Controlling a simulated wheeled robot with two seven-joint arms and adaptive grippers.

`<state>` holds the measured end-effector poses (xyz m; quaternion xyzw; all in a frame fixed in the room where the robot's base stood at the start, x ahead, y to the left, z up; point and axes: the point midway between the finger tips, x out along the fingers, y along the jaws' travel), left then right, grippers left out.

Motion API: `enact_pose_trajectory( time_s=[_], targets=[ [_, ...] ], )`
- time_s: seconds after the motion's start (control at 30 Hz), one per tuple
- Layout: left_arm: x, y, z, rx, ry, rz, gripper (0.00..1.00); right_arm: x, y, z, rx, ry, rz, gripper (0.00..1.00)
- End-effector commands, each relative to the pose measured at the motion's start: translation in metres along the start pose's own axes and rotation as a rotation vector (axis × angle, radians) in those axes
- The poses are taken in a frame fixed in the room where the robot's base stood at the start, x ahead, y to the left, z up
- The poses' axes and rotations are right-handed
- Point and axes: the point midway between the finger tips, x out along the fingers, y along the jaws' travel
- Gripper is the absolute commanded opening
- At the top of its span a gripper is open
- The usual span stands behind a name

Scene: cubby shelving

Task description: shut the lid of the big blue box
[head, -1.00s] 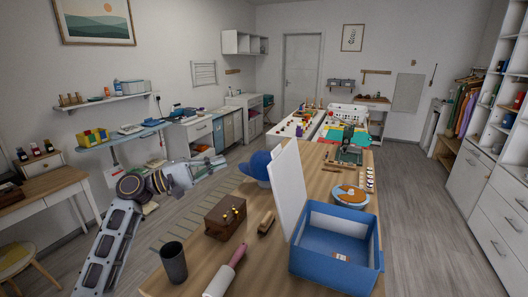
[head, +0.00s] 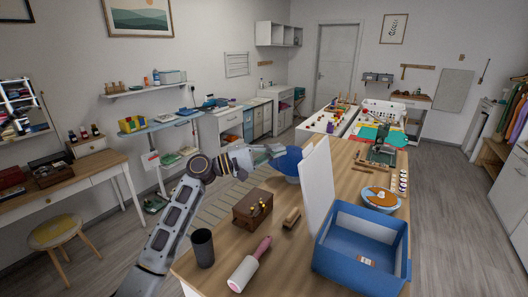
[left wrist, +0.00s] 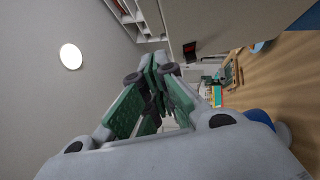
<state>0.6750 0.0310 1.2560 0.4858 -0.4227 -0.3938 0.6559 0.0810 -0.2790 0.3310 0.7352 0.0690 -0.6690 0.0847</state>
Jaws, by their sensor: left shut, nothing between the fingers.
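The big blue box (head: 338,268) stands open on the wooden table at the lower right of the head view. A small labelled item (head: 366,261) lies inside. Its white lid (head: 317,188) stands up, nearly vertical, along the box's left side. Whether the gripper touches the lid cannot be told. My right gripper is not in view.
A blue rounded object (head: 288,162) stands behind the lid. A round blue-rimmed dish (head: 381,199) is beyond the box.

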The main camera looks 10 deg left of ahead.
Motion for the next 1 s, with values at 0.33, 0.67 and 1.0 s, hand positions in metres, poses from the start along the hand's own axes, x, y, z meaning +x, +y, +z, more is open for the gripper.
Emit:
enact_pose_trajectory(
  time_s=[0.33,0.67,1.0],
  targets=[
    [0.035,0.001,0.018,0.0,0.0,-0.001,0.0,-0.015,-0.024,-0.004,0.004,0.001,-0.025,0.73],
    [0.045,0.0,0.028,-0.001,0.001,-0.001,0.0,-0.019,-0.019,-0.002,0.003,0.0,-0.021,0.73],
    [0.045,0.0,0.028,0.0,0.001,-0.001,0.0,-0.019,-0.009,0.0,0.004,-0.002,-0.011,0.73]
  ],
)
